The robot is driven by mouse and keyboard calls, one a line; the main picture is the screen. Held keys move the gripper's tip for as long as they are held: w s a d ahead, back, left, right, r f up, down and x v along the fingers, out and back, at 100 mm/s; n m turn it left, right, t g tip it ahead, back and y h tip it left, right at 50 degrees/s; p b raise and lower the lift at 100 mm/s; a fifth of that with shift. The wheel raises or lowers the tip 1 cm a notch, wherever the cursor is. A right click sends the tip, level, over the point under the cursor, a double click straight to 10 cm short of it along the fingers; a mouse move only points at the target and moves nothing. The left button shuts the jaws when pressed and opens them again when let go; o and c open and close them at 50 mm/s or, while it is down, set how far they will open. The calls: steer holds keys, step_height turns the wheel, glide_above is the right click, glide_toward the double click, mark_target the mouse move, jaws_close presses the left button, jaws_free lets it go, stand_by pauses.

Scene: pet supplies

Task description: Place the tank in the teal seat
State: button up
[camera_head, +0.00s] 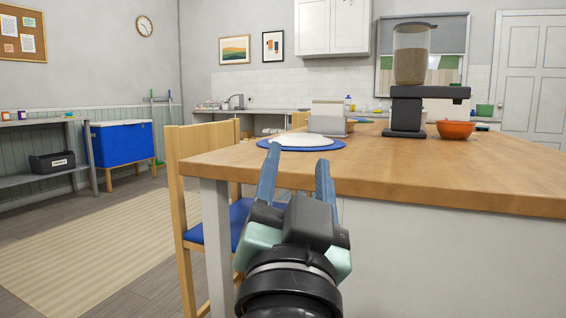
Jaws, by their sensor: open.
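My gripper (297,160) is open and empty, with its two blue fingers spread in front of the wooden table's near edge. A clear container (411,55) of brown pellets, with a dark lid, stands upright on a dark stand (405,112) at the table's far right; I cannot tell if it is the tank. No teal seat is clearly recognisable. My gripper is well apart from all of these.
The wooden table (430,175) holds a blue mat (330,147) with a white plate (295,140), a grey-white box (327,116) and an orange bowl (456,130). A wooden chair (180,190) stands at the table's left. Open floor with a striped rug (90,240) lies left.

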steer(key=s+a+r+n+t+y, duration=0.1)
steer(key=s+r+n+t, duration=0.3)
steer(key=s+r, duration=0.4)
steer(key=s+n+y, duration=0.1)
steer(key=s, duration=0.2)
steer(key=shift+a+r+t, duration=0.3)
